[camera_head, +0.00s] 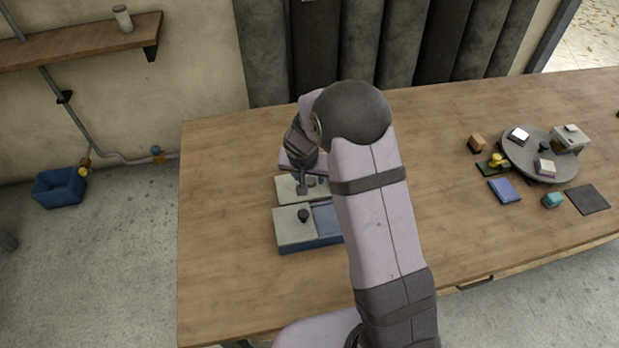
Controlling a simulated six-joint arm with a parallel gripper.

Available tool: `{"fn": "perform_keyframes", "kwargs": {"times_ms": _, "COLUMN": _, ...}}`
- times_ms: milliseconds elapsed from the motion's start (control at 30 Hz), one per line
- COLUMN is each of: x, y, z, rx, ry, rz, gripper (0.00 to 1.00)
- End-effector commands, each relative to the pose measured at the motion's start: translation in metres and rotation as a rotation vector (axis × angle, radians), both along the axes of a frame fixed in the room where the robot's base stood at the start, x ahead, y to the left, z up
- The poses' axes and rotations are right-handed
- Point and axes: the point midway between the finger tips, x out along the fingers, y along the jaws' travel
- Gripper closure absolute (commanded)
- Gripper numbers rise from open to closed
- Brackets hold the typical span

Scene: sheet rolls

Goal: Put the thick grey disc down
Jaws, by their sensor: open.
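My gripper (303,187) points down over the left part of the wooden table, at the rear one of two low blue boxes with pale grey tops. It is open, but its fingertips are small and partly blocked by my own wrist. I cannot make out a thick grey disc at the gripper; anything there is too small or hidden to tell. The rear box (286,190) lies directly under the gripper. The front box (290,231) has a dark round knob (303,215) on its pale top. My arm covers the right ends of both boxes.
A large grey round platter (522,163) on the table's right bears several small boxes. The table's left part (225,220) is bare.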

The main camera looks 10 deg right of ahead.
Motion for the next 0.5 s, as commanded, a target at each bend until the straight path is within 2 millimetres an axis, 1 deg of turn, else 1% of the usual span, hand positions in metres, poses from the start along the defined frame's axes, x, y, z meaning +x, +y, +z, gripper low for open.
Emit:
{"fn": "perform_keyframes", "kwargs": {"times_ms": 100, "x": -0.003, "y": 0.002, "z": 0.014, "rx": 0.000, "ry": -0.005, "rz": 0.000, "gripper": 0.54}}
{"fn": "perform_keyframes", "kwargs": {"times_ms": 300, "x": -0.010, "y": 0.005, "z": 0.036, "rx": 0.000, "ry": -0.002, "rz": 0.000, "gripper": 0.54}}
{"fn": "perform_keyframes", "kwargs": {"times_ms": 500, "x": -0.014, "y": 0.007, "z": 0.046, "rx": 0.000, "ry": -0.001, "rz": 0.000, "gripper": 0.54}}
